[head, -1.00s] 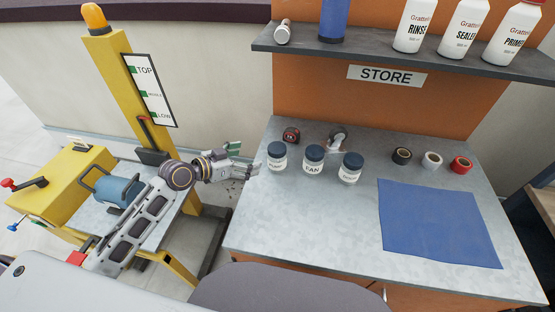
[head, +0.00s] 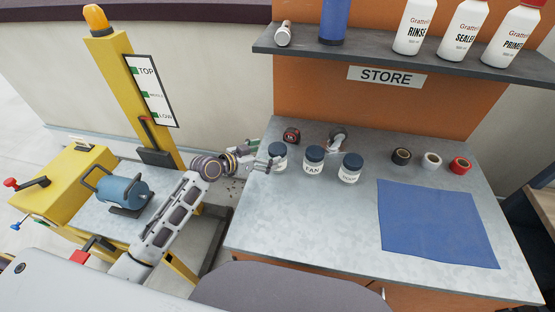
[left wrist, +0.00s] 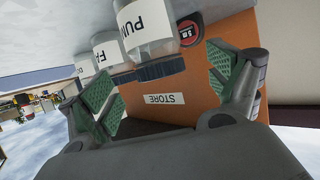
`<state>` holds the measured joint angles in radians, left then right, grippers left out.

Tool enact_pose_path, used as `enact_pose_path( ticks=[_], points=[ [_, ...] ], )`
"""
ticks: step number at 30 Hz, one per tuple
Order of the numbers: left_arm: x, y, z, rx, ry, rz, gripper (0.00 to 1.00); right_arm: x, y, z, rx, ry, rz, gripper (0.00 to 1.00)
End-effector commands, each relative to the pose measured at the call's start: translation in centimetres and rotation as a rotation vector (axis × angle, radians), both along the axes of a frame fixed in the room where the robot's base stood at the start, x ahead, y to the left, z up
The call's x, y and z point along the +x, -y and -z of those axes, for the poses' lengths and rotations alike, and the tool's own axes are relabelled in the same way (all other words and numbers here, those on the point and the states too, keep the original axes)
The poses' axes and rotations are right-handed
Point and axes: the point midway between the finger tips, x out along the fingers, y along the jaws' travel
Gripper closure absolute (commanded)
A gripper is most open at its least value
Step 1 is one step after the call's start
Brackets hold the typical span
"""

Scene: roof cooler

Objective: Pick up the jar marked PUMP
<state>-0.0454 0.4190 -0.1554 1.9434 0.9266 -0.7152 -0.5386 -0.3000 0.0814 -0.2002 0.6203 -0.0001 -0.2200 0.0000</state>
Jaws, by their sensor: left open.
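The jar marked PUMP (head: 281,165) is clear with a dark blue lid and a white label. It stands upright on the grey bench (head: 300,220), leftmost of three alike jars. In the left wrist view, which is upside down, its label reads PUM, cut by the frame edge, and the jar (left wrist: 145,35) appears between the finger lines. My left gripper (head: 264,156) is open, with its fingertips at the jar's left side. I cannot tell whether they touch it. Its green-padded fingers (left wrist: 165,88) show apart and empty. My right gripper is not in view.
The FAN jar (head: 313,161) stands just right of the PUMP jar, with a third jar (head: 350,169) beyond. A red tape measure (head: 291,136) lies behind. Tape rolls (head: 432,159) and a blue mat (head: 438,225) are at right. A shelf (head: 400,60) hangs above.

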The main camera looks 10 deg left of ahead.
Motion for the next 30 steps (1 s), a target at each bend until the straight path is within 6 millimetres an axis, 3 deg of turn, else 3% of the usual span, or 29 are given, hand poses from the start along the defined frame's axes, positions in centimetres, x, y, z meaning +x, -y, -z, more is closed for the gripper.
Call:
enact_pose_path(
  ticks=[17, 30],
  points=[
    [0.5, 0.4, 0.2, -0.001, -0.001, 0.0, 0.1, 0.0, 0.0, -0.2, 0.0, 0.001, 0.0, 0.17],
    [2.8, 2.4, 1.0, -0.001, -0.001, -0.001, 0.1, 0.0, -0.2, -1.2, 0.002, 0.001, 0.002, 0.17]
  ],
)
